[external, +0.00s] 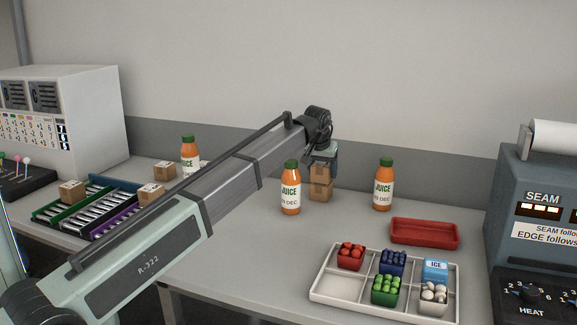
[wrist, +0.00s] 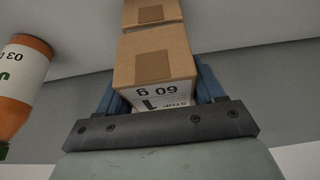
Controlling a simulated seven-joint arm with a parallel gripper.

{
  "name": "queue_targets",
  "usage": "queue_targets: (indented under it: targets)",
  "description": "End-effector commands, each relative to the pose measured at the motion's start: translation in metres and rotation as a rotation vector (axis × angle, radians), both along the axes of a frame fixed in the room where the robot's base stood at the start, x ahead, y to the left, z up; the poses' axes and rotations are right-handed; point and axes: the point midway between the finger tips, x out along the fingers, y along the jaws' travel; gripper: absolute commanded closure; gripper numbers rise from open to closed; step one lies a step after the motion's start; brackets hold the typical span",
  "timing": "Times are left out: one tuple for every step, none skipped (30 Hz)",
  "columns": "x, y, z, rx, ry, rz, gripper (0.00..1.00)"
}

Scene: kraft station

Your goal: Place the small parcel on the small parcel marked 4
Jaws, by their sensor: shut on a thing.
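My gripper (external: 320,163) points down and is shut on a small brown cardboard parcel (external: 320,173), its fingers on either side. In the wrist view the held parcel (wrist: 155,65) shows brown tape and a white label reading 60 g, STOP and a 1. Another small parcel (external: 319,193) stands upright on the table directly below it; it shows at the top of the wrist view (wrist: 152,12). The two look stacked, roughly in line; I cannot tell whether they touch fully. The lower parcel's number is not readable.
Juice bottles stand left (external: 290,190) and right (external: 383,188) of the stack, with another bottle (external: 190,155) farther left. Other parcels (external: 72,192) sit around the coloured racks. A red tray (external: 424,234) and a white divided tray (external: 330,290) lie front right.

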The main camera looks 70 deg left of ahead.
Motion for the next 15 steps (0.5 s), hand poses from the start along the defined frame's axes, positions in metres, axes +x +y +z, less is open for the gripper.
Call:
queue_targets:
  targets:
    - [-0.0005,-0.0002,-0.0042,0.0,0.0,0.0,0.62]
    - [-0.0004,-0.0001,-0.0051,0.0,0.0,0.0,0.62]
    - [-0.0002,0.0,-0.0055,0.001,-0.001,0.0,0.62]
    - [-0.0001,0.0001,-0.0053,0.001,-0.001,0.0,0.62]
    - [0.0,0.0001,-0.0052,0.001,-0.001,0.0,0.62]
    - [0.0001,0.0001,-0.005,0.001,-0.001,0.0,0.62]
    - [0.0001,0.0001,-0.005,0.001,-0.001,0.0,0.62]
    - [0.0001,0.0001,-0.0049,0.001,-0.001,0.0,0.62]
    - [0.0,0.0,-0.0051,0.001,-0.001,0.0,0.62]
    - [0.0,0.0,-0.0055,0.001,-0.001,0.0,0.62]
    - [0.0,0.0,-0.0061,0.001,-0.001,0.0,0.62]
    - [0.0,0.0,-0.007,0.001,-0.001,0.0,0.62]
    - [0.0,0.0,-0.0078,0.001,-0.001,0.0,0.62]
    - [0.0,0.0,-0.0086,0.001,-0.001,0.0,0.62]
    - [0.0001,0.0001,-0.0081,0.001,-0.001,0.0,0.28]
